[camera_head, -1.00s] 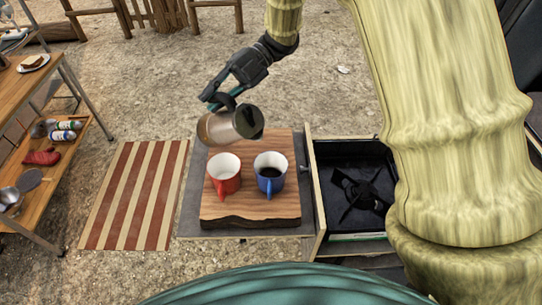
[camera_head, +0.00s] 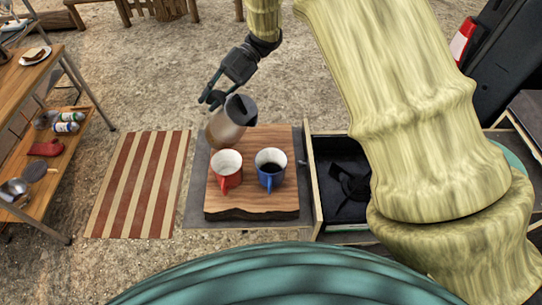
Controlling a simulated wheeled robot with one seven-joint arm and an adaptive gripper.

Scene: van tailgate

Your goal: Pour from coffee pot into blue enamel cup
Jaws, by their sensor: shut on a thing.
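The blue enamel cup (camera_head: 270,181) stands upright on the board, right and in front of the pot, with dark liquid inside. The fingertips are partly hidden by the pot.
A red cup (camera_head: 227,180) with a pale inside stands left of the blue cup on the wooden board (camera_head: 250,207). A drawer with a black stove (camera_head: 345,200) is at the right. A striped mat (camera_head: 138,185) and a wooden shelf table (camera_head: 40,75) are at the left.

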